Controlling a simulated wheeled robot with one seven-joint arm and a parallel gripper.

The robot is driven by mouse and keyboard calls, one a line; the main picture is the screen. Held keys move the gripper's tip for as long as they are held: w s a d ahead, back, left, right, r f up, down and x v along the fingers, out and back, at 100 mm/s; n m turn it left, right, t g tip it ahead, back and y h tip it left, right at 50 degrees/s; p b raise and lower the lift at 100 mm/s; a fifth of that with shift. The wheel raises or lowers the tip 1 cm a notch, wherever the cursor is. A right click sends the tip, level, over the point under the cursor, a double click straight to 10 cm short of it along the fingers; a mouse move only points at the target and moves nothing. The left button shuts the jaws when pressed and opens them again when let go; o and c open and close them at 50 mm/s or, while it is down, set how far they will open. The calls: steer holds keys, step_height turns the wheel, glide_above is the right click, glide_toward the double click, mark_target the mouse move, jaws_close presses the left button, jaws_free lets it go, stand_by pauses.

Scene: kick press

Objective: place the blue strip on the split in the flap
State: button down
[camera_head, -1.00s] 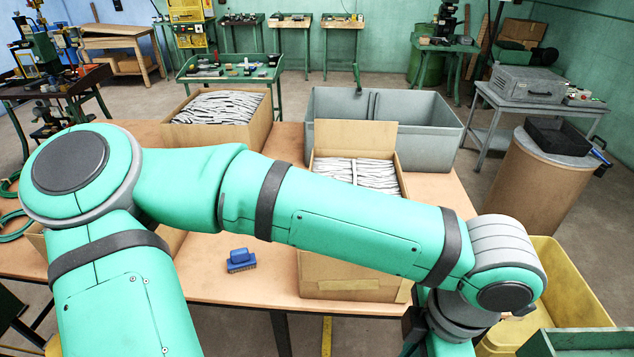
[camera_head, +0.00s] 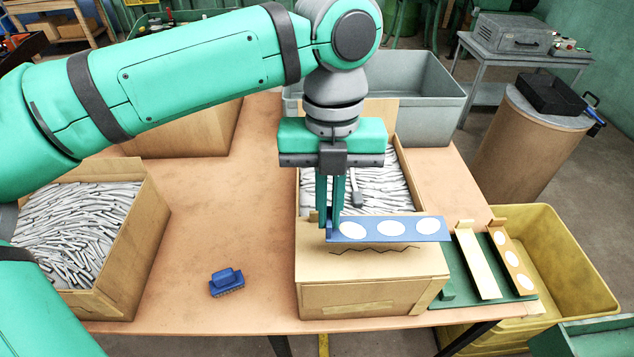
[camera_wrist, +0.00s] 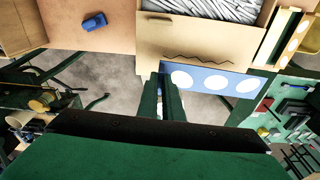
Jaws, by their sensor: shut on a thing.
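The blue strip (camera_head: 390,229) carries three white ovals. My gripper (camera_head: 328,228) is shut on its left end and holds it roughly level. In the wrist view the blue strip (camera_wrist: 215,80) reaches out to the right from my gripper (camera_wrist: 168,82). The split (camera_head: 375,250) is a dark jagged line across the cardboard flap (camera_head: 320,268) of the middle carton; the wrist view also shows the split (camera_wrist: 212,60). In the head view the strip appears just behind the split and runs past the flap's right side. Its height above the flap is hard to tell.
A green tray (camera_head: 462,262) at the right holds a cream strip (camera_head: 476,262) and a tan strip with white ovals (camera_head: 512,262). Another carton (camera_head: 120,290) stands left, a yellow bin (camera_head: 590,285) right.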

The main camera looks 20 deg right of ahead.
steer(key=shift+w+a+r+n, duration=0.15)
steer(key=shift+w+r+n, duration=0.05)
steer(key=shift+w+n, duration=0.1)
steer(key=shift+s+f, duration=0.1)
steer(key=shift+f, duration=0.05)
step_height(320, 180, down, 4)
steer(key=shift+f, duration=0.75)
steer(key=shift+f, duration=1.4)
stand_by(0.9)
